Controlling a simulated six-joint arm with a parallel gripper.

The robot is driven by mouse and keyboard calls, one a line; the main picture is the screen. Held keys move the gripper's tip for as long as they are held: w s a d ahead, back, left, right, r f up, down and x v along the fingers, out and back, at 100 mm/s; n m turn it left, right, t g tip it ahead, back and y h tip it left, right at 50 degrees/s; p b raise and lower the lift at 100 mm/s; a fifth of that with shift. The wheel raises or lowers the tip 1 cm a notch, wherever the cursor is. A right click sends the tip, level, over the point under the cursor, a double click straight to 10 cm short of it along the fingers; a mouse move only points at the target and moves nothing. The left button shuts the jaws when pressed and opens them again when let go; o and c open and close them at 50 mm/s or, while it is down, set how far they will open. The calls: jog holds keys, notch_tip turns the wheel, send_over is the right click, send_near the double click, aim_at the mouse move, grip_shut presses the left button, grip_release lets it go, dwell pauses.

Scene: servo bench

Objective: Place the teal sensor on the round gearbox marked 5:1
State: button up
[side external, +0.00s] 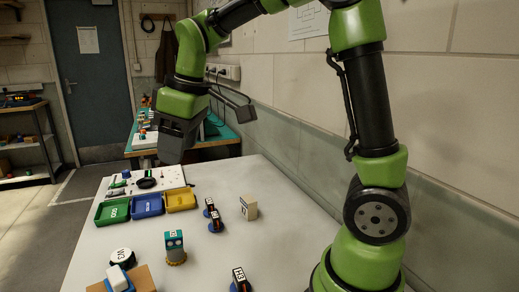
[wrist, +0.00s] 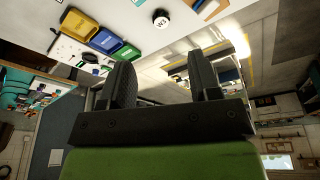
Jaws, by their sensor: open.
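My gripper (side external: 173,150) hangs high above the bench's far part, pointing down near the bins, apart from everything. In the wrist view its two fingers (wrist: 163,80) are spread with nothing between them. A teal block (side external: 174,240) with a small white label stands upright at the front middle of the bench, on a round gold base (side external: 176,259); it looks like the teal sensor. I cannot read a 5:1 mark on anything. A round black part with a white marked top (side external: 122,256) stands to the left; it also shows in the wrist view (wrist: 161,18).
Green (side external: 113,211), blue (side external: 147,205) and yellow (side external: 180,199) bins stand in a row, before a white board (side external: 172,176) with parts. Several small dark parts on blue bases (side external: 216,224) and a beige block (side external: 248,208) stand to the right.

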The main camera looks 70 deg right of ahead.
jog(key=s+a+r+m+t, duration=0.1)
jog(key=s+m+t, duration=0.1)
jog(key=s, duration=0.6)
jog(key=s+a+r+m+t+y, duration=0.1)
jog(key=s+a+m+t, duration=0.1)
jog(key=s+m, duration=0.3)
jog(key=s, duration=0.3)
jog(key=shift+m, duration=0.3)
